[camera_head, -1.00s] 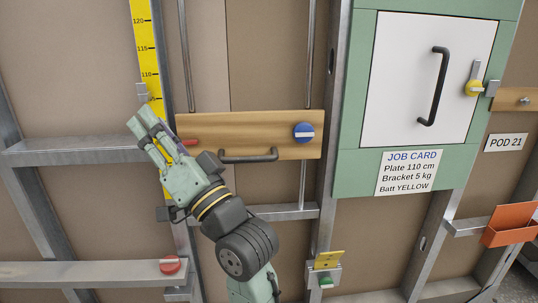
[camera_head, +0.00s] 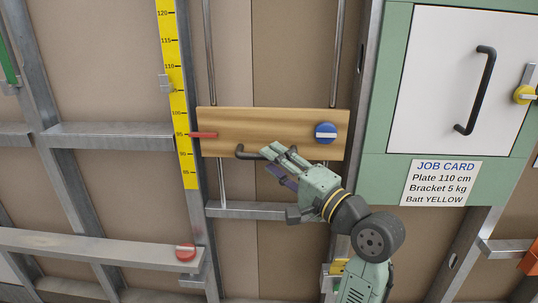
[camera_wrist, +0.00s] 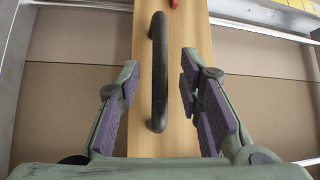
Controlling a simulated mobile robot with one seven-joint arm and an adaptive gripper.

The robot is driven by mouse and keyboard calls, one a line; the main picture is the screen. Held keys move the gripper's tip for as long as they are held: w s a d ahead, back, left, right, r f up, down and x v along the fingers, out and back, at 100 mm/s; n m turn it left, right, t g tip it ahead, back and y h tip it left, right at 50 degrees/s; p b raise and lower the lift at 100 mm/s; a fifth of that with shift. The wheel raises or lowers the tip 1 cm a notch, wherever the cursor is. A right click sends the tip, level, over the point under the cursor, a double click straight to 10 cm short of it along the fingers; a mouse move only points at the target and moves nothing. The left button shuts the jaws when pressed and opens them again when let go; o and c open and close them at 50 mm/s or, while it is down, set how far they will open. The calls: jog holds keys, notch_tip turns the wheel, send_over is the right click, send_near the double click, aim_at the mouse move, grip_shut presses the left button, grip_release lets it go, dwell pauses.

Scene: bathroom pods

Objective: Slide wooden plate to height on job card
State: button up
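The wooden plate (camera_head: 265,122) sits across two vertical metal rods on the wall. Its red pointer (camera_head: 203,135) lies at about 95 on the yellow scale (camera_head: 181,110). A blue knob (camera_head: 326,132) is at the plate's right end. A dark handle (camera_head: 243,153) runs along its lower edge, partly hidden by my gripper (camera_head: 277,163). In the wrist view the handle (camera_wrist: 159,70) stands between the two open purple-padded fingers, with gaps on both sides. The job card (camera_head: 440,182) reads Plate 110 cm, Bracket 5 kg, Batt YELLOW.
A white door (camera_head: 450,80) with a black handle is at the right. A red knob (camera_head: 186,252) sits on the lower left rail (camera_head: 90,245). A yellow bracket (camera_head: 338,267) is below my arm. The rods above the plate are clear.

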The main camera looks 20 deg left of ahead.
aim_at(266, 139)
jog(key=shift+x, duration=1.3)
jog(key=shift+c, duration=0.4)
grip_shut()
